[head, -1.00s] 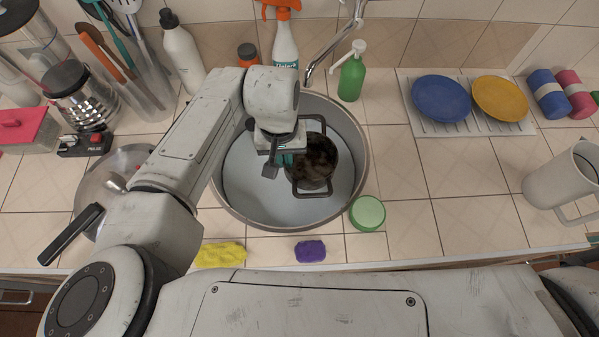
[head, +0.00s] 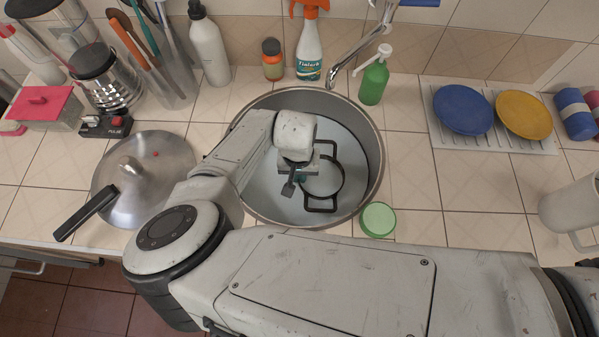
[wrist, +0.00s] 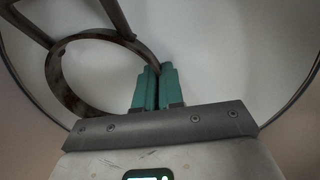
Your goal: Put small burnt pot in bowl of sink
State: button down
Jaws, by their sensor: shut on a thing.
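The small pot shows as a dark rim with two dark loop handles (head: 342,186) inside the round sink bowl (head: 378,150). Its inside now looks pale like the sink floor, and its walls cannot be made out. My gripper (head: 301,179) reaches down into the bowl at the pot's left side. In the wrist view, the teal fingers (wrist: 158,88) are close together on the rim, with the pot's ring and handle (wrist: 60,82) to their left. The gripper is shut on the pot. Whether the pot's base touches the bowl floor is hidden.
The faucet (head: 360,45) overhangs the bowl's back right. A green soap bottle (head: 374,83) and spray bottle (head: 309,50) stand behind. A steel lid (head: 150,180) lies left. Counter to the right is partly clear.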

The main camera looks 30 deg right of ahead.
jog(key=shift+f, duration=0.1)
jog(key=c, duration=1.3)
grip_release()
jog(key=shift+o, duration=0.2)
notch_tip(320, 180, up, 12)
jog(key=b, duration=0.1)
